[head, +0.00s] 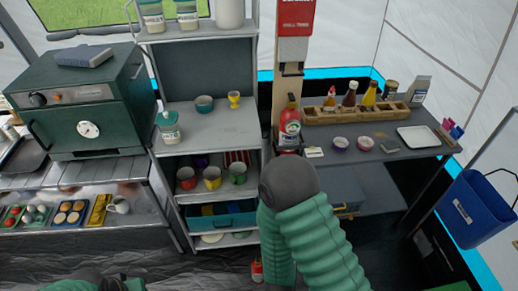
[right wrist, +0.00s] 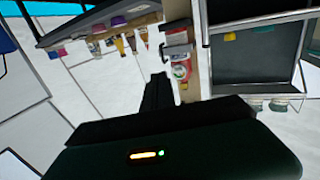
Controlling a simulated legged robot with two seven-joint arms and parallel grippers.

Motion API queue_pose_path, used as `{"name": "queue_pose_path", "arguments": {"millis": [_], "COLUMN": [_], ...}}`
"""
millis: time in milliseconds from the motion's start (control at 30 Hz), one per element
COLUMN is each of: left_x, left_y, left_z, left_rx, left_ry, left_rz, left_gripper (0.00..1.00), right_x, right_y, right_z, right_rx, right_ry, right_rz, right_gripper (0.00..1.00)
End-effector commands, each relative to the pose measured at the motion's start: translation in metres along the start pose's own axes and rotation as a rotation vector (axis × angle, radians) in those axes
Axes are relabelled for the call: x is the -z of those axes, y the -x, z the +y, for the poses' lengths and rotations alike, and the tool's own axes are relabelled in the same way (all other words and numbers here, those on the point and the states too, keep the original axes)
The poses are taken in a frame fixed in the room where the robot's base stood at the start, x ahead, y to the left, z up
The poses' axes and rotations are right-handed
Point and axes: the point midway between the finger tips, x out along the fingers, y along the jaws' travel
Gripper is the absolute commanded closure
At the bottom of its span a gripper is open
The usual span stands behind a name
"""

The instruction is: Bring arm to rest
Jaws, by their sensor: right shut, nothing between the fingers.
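My right arm (head: 310,240) is bent in front of the shelving in the head view, its green sleeve and grey joint covering part of the lower shelves. My right gripper is hidden in the head view. In the right wrist view, its dark fingers (right wrist: 158,92) are together with nothing between them, apart from the shelves and bottles beyond. A small part of my left arm (head: 92,281) shows at the bottom left of the head view; its gripper is out of the frame.
A shelf unit (head: 213,125) with cups stands ahead, beside a green oven (head: 85,100). A red-labelled bottle (head: 290,127) stands near the right-hand table (head: 365,135), which holds a wooden condiment rack (head: 322,117). A blue bin (head: 470,208) hangs at the right.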

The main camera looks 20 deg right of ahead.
Motion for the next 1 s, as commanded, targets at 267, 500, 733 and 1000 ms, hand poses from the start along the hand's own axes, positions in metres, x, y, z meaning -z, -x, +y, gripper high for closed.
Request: {"name": "queue_pose_path", "arguments": {"millis": [267, 500, 733, 1000], "left_x": [0.001, 0.002, 0.002, 0.003], "left_y": [0.002, 0.006, 0.009, 0.011], "left_z": [0.0, 0.0, 0.0, 0.0], "left_rx": [0.0, 0.0, 0.0, 0.0], "left_ry": [0.0, 0.0, 0.0, 0.0], "left_rz": [0.0, 0.0, 0.0, 0.0], "left_gripper": [1.0, 1.0, 1.0, 1.0], "right_x": [-0.023, -0.042, -0.033, -0.019], "right_y": [-0.013, 0.02, 0.087, 0.13], "right_z": [-0.026, -0.07, -0.049, -0.002], "right_rx": [0.082, 0.306, 0.468, 0.492], "right_ry": [-0.078, -0.036, 0.198, 0.399], "right_rz": [-0.26, -0.699, -1.055, -1.255], "right_gripper": [1.0, 1.0, 1.0, 1.0]}}
